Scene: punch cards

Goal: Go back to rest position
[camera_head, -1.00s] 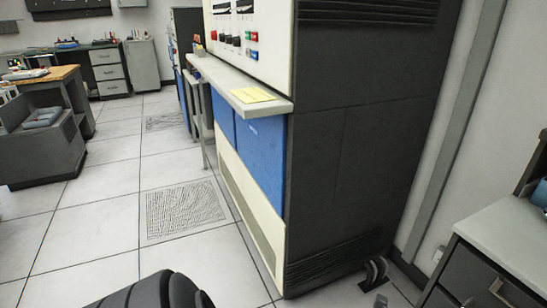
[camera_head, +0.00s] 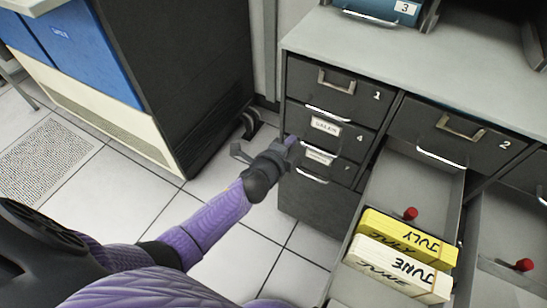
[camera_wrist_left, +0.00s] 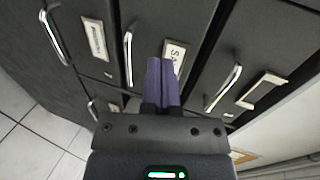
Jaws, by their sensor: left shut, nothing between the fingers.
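My left gripper (camera_head: 291,142) is at the end of my purple arm, in front of the left column of drawers of a dark cabinet (camera_head: 318,212). Its purple fingers are shut together with nothing between them. In the left wrist view the shut fingers (camera_wrist_left: 162,80) point at the drawer fronts with their chrome handles and label plates. I cannot tell whether they touch the drawer front. My right gripper is not in view.
An open drawer (camera_head: 412,175) holds a yellow JULY card box (camera_head: 405,240) and a white JUNE card box (camera_head: 400,268). Another open drawer (camera_head: 500,215) is at the right. A dark and blue machine (camera_head: 190,80) stands at the left. Tiled floor (camera_head: 215,230) lies between.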

